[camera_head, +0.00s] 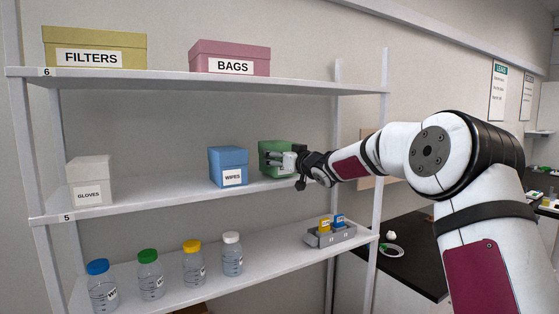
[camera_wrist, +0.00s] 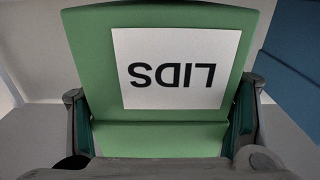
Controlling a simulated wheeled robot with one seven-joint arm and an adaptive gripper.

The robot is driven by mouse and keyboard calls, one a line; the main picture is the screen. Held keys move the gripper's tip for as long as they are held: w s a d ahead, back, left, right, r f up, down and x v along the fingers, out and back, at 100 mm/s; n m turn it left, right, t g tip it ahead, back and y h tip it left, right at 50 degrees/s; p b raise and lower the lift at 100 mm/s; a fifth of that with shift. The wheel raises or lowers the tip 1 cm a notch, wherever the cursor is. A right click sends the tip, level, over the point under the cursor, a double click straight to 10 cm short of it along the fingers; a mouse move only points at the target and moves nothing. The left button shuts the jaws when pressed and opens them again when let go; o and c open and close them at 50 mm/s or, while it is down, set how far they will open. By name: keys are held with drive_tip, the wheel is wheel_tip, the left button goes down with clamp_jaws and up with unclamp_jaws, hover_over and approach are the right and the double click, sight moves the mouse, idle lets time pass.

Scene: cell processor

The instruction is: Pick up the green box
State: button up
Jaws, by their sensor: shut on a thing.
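The green box (camera_head: 274,152) is at the right end of the middle shelf, seen in the head view. In the wrist view the green box (camera_wrist: 106,100) fills the middle, with a white label reading LIDS upside down. My gripper (camera_head: 288,160) is shut on the green box, with its fingers on both sides of it; the fingers also show in the wrist view (camera_wrist: 160,120). My gripper partly hides the box in the head view. I cannot tell whether the box touches the shelf.
A blue WIPES box (camera_head: 228,166) stands left of the green box. A white GLOVES box (camera_head: 90,182) is at the far left of the middle shelf (camera_head: 150,198). FILTERS (camera_head: 95,47) and BAGS (camera_head: 230,57) boxes sit above. Capped bottles (camera_head: 150,275) and a grey tray (camera_head: 331,236) are below.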

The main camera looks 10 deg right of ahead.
sight(280, 146)
drive_tip(key=shift+r, duration=0.5)
wheel_tip(280, 146, up, 2)
drive_tip(key=shift+b, duration=0.35)
drive_tip(key=r+p+v, duration=0.1)
drive_tip(key=v, duration=1.5)
drive_tip(key=shift+d+r, duration=0.15)
drive_tip(key=shift+d, duration=0.15)
